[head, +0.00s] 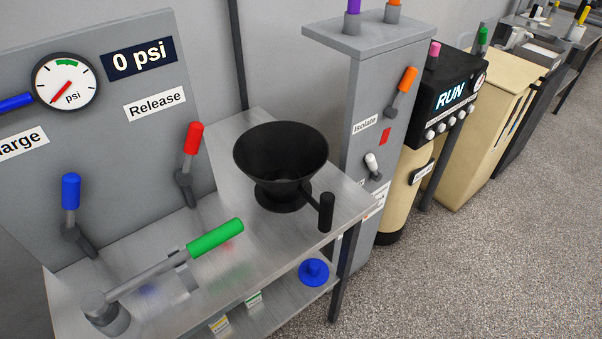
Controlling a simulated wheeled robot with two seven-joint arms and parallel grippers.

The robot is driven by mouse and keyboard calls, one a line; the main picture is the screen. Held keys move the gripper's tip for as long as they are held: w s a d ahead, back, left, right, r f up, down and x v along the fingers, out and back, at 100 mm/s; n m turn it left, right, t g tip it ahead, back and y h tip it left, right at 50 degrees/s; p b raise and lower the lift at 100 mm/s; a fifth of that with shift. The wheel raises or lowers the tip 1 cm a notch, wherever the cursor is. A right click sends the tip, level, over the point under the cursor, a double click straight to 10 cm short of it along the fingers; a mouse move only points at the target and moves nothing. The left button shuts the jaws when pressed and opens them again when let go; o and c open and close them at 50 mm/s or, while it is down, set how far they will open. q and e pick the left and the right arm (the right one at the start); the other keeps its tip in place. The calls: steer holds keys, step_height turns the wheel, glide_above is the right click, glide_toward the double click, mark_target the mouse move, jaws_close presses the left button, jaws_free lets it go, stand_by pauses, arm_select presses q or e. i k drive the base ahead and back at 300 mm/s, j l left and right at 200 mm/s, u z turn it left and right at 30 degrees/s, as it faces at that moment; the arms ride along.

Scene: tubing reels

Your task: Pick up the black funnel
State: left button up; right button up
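The black funnel (281,153) stands upright on the metal bench top (268,242), near the bench's right end. It has a wide round bowl, a flat round base and a dark upright handle (326,211) on its right side. The inside of the bowl is dark and looks empty. Neither of my grippers shows in the head view.
A lever with a green grip (215,239) lies left of the funnel. Red (192,139) and blue (71,192) levers stand by the gauge panel (180,90). A grey cabinet (372,75) stands right of the bench. A blue knobbed disc (314,272) sits on the lower shelf. Open floor lies at right.

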mark_target(268, 152)
steer(key=l+u, duration=0.1)
steer(key=l, duration=0.75)
steer(key=l+u, duration=0.15)
steer(key=l, duration=0.65)
steer(key=k, duration=0.05)
